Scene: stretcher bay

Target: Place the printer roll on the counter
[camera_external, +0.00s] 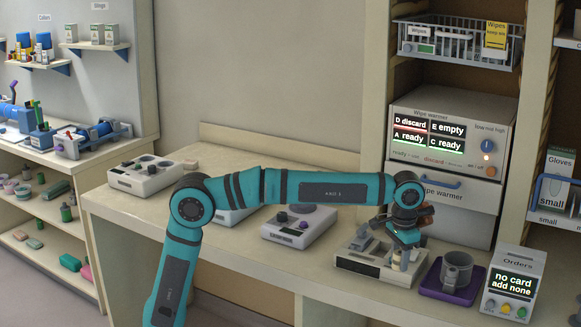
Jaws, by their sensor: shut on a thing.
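My gripper (403,247) points down over a cream device with a dark front slot (372,268), on the right part of the counter (325,271). It is shut on a small pale cylinder, apparently the printer roll (397,261), at the right side of that device. The fingers and wrist partly hide the roll. I cannot tell whether the roll touches the device.
A grey mug (456,270) on a purple tray (447,291) and an orders box (513,284) stand to the right. The wipe warmer (447,140) rises behind.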

